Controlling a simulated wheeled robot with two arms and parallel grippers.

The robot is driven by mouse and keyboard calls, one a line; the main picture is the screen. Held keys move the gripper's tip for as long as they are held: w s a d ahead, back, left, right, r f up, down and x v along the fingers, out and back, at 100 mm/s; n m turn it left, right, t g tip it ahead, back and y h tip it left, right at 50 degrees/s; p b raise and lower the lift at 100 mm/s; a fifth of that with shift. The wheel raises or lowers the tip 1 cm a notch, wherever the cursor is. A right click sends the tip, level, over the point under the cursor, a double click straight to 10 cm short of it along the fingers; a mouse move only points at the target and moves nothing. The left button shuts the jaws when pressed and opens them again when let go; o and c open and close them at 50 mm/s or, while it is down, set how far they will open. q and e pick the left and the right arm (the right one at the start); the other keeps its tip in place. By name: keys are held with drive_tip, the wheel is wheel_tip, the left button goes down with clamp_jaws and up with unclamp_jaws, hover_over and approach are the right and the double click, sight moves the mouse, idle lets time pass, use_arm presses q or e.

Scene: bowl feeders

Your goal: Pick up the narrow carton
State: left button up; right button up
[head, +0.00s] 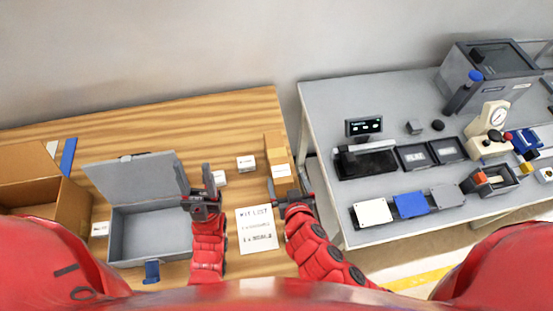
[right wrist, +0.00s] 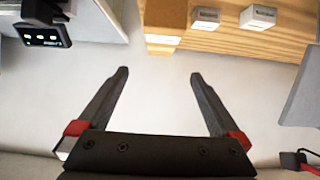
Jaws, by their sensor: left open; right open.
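A tan carton (head: 275,147), narrow and with a white label on its near part, stands at the right edge of the wooden table; I take it as the narrow carton. Its lower end shows at the top of the right wrist view (right wrist: 165,22). My right gripper (head: 290,190) is just nearer than the carton at the table's right edge. In the right wrist view its jaws (right wrist: 159,75) are open and empty, apart from the carton. My left gripper (head: 202,188) is open beside the grey case, with nothing seen between its fingers.
An open grey case (head: 150,240) and an open cardboard box (head: 70,205) stand left. Two small white boxes (head: 246,163) (head: 219,178) lie between the grippers, beyond a printed kit list (head: 257,230). A grey bench (head: 320,120) with devices stands right, across a gap.

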drive_tip(key=b, duration=0.7)
approach(278, 158)
drive_tip(key=x, duration=0.3)
drive_tip(key=shift+w+d+f, duration=0.15)
drive_tip(key=shift+w+f, duration=0.1)
drive_tip(key=shift+w, duration=0.1)
drive_tip(key=shift+w+r+p, duration=0.1)
drive_tip(key=shift+w+p, duration=0.2)
drive_tip(key=shift+w, duration=0.2)
drive_tip(key=shift+a+f+x, duration=0.1)
drive_tip(key=shift+x, duration=1.5)
drive_tip(key=shift+a+f+x, duration=0.15)
drive_tip(key=shift+x, duration=1.5)
drive_tip(key=shift+s, duration=0.25)
clamp_jaws()
